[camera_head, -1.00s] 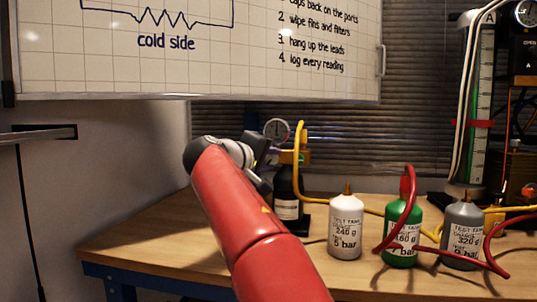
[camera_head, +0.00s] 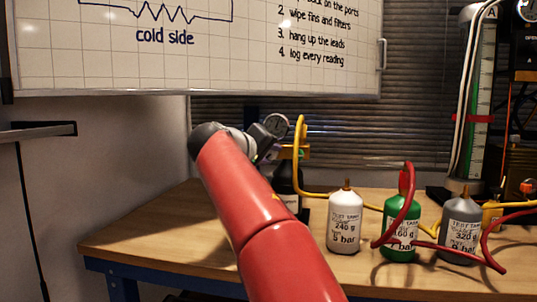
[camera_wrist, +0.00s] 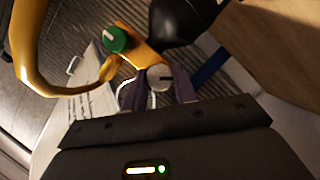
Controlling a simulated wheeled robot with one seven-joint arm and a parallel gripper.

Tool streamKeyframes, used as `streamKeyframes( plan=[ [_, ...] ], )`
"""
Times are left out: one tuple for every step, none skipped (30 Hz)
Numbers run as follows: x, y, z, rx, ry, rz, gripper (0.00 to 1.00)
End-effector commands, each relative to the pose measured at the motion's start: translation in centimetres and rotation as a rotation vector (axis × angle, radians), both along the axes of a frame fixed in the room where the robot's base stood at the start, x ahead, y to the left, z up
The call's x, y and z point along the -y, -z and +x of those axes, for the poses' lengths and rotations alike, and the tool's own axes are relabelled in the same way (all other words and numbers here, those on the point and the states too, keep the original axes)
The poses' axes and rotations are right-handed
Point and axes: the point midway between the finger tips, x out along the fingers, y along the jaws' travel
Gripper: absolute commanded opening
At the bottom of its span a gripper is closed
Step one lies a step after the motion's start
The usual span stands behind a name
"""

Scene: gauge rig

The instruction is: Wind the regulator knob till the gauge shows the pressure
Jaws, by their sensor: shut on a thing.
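The yellow regulator (camera_head: 295,153) sits on a dark bottle (camera_head: 286,178), partly hidden by my arm. The round gauge (camera_head: 276,124) shows just above my wrist; its needle reading is too small to tell. In the wrist view, the pale round regulator knob (camera_wrist: 160,74) with a dark mark lies between my two fingers. My gripper (camera_wrist: 159,84) is shut on this knob. The regulator's yellow body (camera_wrist: 138,47) is just beyond it, with a green knob (camera_wrist: 115,39) to the left. In the head view my fingertips are hidden.
A yellow hose (camera_head: 301,130) loops from the regulator across the bench (camera_head: 150,235). White (camera_head: 345,222), green (camera_head: 401,232) and grey (camera_head: 461,229) test tanks stand to the right, with a red hose (camera_head: 411,200). The bench's left part is clear.

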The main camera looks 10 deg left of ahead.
Motion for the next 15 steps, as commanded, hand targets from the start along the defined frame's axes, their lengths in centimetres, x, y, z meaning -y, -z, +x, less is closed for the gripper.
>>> streamKeyframes(
  plan=[
    [-0.01,0.30,0.05,-0.006,0.002,-0.002,0.31],
    [-0.02,0.30,0.04,-0.005,0.002,-0.002,0.35],
    [-0.01,0.28,0.04,-0.005,0.002,-0.002,0.40],
    [-0.01,0.26,0.04,-0.005,0.001,-0.002,0.44],
    [-0.01,0.23,0.03,-0.005,0.002,-0.001,0.48],
    [-0.01,0.21,0.03,-0.005,0.002,-0.001,0.50],
    [0.00,0.19,0.03,-0.003,0.001,-0.001,0.50],
    [-0.01,0.17,0.03,-0.003,0.001,-0.001,0.50],
    [-0.01,0.15,0.02,-0.003,0.001,-0.001,0.50],
    [-0.01,0.13,0.02,-0.003,0.001,-0.001,0.50],
    [0.00,0.12,0.01,-0.003,0.001,-0.001,0.50],
    [-0.01,0.11,0.01,-0.003,0.001,-0.001,0.50],
    [-0.02,0.10,-0.02,-0.003,0.001,-0.001,0.50],
    [-0.05,0.08,-0.09,-0.002,0.000,-0.001,0.50],
    [-0.13,0.03,-0.27,-0.002,0.000,-0.001,0.50]
  ],
)
